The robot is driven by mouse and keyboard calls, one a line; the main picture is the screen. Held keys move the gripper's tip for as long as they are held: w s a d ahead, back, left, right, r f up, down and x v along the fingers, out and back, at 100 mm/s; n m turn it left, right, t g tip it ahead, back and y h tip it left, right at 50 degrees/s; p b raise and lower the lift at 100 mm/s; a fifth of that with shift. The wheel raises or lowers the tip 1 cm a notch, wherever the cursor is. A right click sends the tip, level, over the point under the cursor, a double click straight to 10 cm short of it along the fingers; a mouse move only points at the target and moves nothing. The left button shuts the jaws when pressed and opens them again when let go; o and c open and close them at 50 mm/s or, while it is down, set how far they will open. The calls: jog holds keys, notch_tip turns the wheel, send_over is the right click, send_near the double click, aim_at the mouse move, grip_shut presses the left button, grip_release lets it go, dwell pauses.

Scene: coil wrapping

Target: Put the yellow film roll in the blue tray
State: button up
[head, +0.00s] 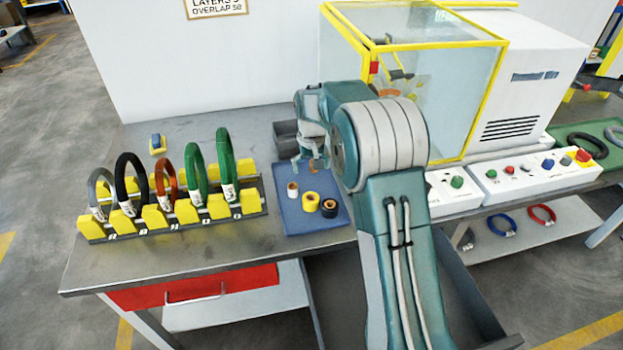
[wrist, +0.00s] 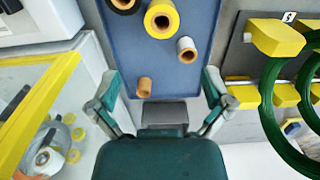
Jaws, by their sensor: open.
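The yellow film roll (head: 311,203) stands upright in the blue tray (head: 290,222), between a white roll (head: 292,189) and a black roll (head: 329,209). The wrist view shows the yellow roll (wrist: 161,20) at the top, with a brown core. My gripper (head: 310,165) is over the far end of the tray. In the wrist view my gripper (wrist: 160,88) is open, its fingers spread wide. A small brown roll (wrist: 144,88) shows between the fingers, nearer the left one; I cannot tell whether it is touched. The yellow roll is clear of the fingers.
A rack (head: 175,218) with several coils stands left of the tray. A machine with a yellow-framed guard (head: 460,90) stands to the right. A small blue and yellow item (head: 157,144) lies behind the rack.

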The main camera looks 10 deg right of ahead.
jog(key=s+r+t, duration=0.3)
jog(key=s+r, duration=1.3)
jog(key=r, duration=0.1)
jog(key=s+t, duration=0.2)
jog(key=s, duration=1.7)
jog(key=shift+s+f+t, duration=0.25)
jog(key=shift+s+t, duration=0.05)
jog(key=shift+s, duration=0.05)
jog(key=shift+s+a, duration=0.1)
